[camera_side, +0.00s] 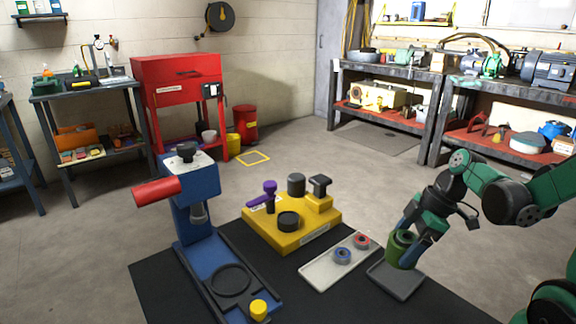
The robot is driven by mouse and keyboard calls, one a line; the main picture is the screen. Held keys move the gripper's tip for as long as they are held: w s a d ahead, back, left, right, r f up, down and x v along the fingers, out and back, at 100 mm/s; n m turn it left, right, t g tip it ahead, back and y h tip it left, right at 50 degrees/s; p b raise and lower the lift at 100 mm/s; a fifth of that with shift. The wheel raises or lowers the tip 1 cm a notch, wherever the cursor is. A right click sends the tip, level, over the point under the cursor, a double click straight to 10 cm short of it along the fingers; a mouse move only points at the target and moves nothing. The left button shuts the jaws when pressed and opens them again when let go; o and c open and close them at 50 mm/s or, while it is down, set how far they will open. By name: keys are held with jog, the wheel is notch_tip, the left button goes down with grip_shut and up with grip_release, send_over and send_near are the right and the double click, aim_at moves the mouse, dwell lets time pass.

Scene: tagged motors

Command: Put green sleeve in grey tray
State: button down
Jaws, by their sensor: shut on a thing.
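My gripper (415,243) is at the right of the dark bench top, pointing down and tilted. It is shut on the green sleeve (400,250), a short green cylinder with a dark opening on top. The sleeve is over the grey tray (402,287), a shallow square tray near the right side of the bench top. The sleeve's lower end overlaps the tray in the picture; I cannot tell whether it touches the tray floor. The fingertips are partly hidden by the sleeve.
A pale tray (318,274) with a blue ring (342,256) and a red ring (362,241) lies just left of the grey tray. A yellow fixture block (270,232) stands behind it. A blue press (205,255) with a red handle stands at the left.

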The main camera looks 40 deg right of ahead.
aim_at(397, 245)
jog(key=shift+f, duration=2.15)
grip_release()
jog(key=v, duration=1.2)
jog(key=w+a+m, duration=0.1)
jog(key=w+a+m+h, duration=0.1)
jog(key=a, duration=0.1)
jog(key=w+a+m+h, duration=0.1)
jog(key=a+m, duration=0.1)
jog(key=shift+w+a+f+t, duration=0.15)
jog(key=shift+w+f+t, duration=0.1)
jog(key=shift+w+t, duration=0.1)
jog(key=w+a+r+m+t+h, duration=0.1)
jog(key=w+a+m+t, duration=0.2)
jog(key=a+m, duration=0.2)
jog(key=a, duration=0.2)
jog(key=shift+w+a, duration=0.2)
jog(key=shift+a, duration=0.2)
